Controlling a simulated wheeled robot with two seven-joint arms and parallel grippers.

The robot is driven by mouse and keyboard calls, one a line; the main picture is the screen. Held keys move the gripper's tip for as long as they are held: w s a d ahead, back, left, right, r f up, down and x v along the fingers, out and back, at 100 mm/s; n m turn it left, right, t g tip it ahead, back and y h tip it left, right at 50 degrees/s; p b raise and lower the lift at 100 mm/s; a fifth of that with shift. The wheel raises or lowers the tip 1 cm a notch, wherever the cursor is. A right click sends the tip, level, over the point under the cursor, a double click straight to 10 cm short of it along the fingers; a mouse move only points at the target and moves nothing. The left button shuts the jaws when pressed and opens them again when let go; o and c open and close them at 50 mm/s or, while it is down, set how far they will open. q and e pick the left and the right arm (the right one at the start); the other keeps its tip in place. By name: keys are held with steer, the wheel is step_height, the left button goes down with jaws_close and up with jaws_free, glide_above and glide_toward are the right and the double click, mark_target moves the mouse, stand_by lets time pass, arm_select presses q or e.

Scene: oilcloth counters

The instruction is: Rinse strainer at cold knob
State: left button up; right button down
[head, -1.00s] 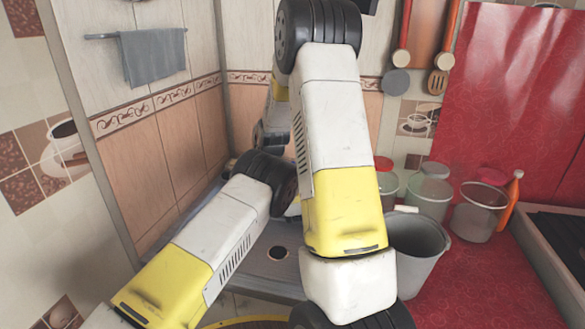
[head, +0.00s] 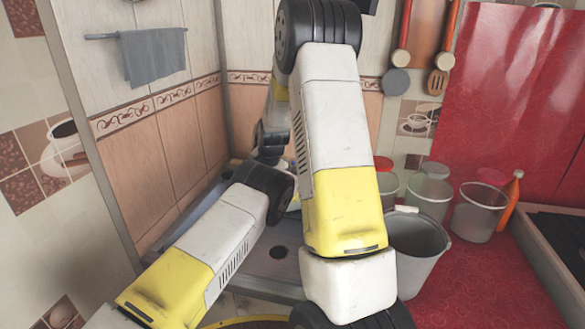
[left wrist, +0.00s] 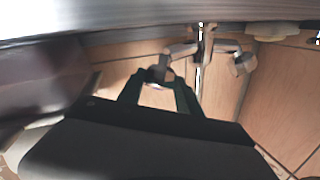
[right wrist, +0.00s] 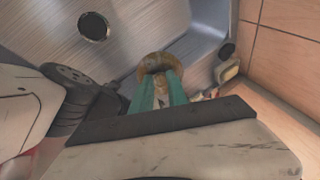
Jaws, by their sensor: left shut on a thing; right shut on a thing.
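In the right wrist view, the jaws of my right gripper (right wrist: 158,88) are shut on a brownish round piece (right wrist: 157,62) that looks like the strainer. It is over the grey metal sink (right wrist: 140,20), with the round drain hole (right wrist: 93,27) to its upper left. In the left wrist view, my left gripper (left wrist: 157,88) is shut at one knob (left wrist: 172,50) of the metal tap (left wrist: 200,48). The other knob (left wrist: 243,63) is to the right, untouched. Which knob is cold I cannot tell. In the head view my arms hide both gripper tips and the strainer.
A grey bucket (head: 417,245) stands on the red oilcloth (head: 480,270), right of the sink. Clear containers (head: 430,195) and an orange bottle (head: 511,200) stand behind it. A grey cloth (head: 153,55) hangs on the left wall. A small yellowish item (right wrist: 229,70) lies at the sink's edge.

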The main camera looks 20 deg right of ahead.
arm_select(q)
steer(key=shift+d+n+t+y, duration=0.1)
steer(key=shift+n+t+y, duration=0.3)
steer(key=shift+n+y, duration=0.3)
steer(key=o, duration=1.4)
steer(key=shift+c, duration=0.2)
steer(key=shift+s, duration=0.15)
steer(key=v, duration=1.1)
steer(key=shift+s, duration=0.4)
